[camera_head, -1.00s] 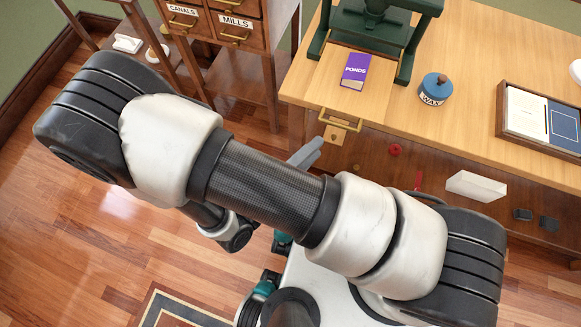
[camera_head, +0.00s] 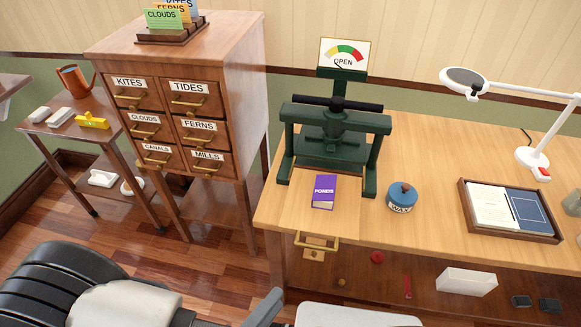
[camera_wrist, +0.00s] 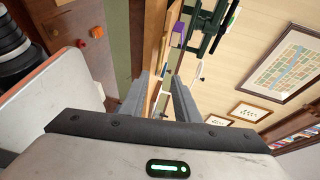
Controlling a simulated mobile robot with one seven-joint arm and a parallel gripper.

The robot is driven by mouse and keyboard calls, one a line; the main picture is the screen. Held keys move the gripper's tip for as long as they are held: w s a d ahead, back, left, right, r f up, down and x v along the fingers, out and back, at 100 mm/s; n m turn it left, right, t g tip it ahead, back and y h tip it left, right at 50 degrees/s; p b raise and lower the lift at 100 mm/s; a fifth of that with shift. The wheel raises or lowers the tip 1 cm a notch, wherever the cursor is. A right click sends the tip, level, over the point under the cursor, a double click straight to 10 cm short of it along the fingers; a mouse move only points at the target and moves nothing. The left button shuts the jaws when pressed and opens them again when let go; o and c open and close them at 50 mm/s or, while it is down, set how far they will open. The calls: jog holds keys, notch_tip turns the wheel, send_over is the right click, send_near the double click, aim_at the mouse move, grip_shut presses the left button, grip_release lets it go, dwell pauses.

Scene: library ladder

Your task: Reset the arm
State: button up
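My arm shows in the head view as a dark, ribbed joint and a white link at the bottom left, cut off by the lower edge. A grey finger of my gripper (camera_head: 264,309) shows there, below the front edge of the wooden desk (camera_head: 240,215). In the wrist view my gripper (camera_wrist: 160,90) has its two grey fingers apart with nothing held between them. The desk's front, a purple block and the green press lie beyond the fingers in that view.
The desk holds a green press (camera_head: 335,145), a purple PONDS book (camera_head: 323,192), a blue WAX tin (camera_head: 401,198), a tray (camera_head: 543,236) and a white lamp (camera_head: 533,156). A labelled drawer cabinet (camera_head: 230,110) and a side table (camera_head: 75,128) stand left.

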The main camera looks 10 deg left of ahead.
jog(key=w+d+r+n+g+y+p, duration=0.2)
jog(key=d+r+n, duration=0.5)
jog(key=r, duration=0.6)
jog(key=w+d+r+n+g+y+p, duration=0.2)
jog(key=d+r+n, duration=0.5)
jog(key=r, duration=0.6)
jog(key=w+d+r+n+g+y+p, duration=0.2)
jog(key=w+d+r+n+g+p, duration=0.2)
jog(key=d+r+n, duration=0.4)
notch_tip(320, 180, up, 6)
jog(key=shift+w+d+r+g+y+p, duration=0.1)
jog(key=shift+w+d+g+y+p, duration=0.3)
jog(key=shift+w, duration=0.6)
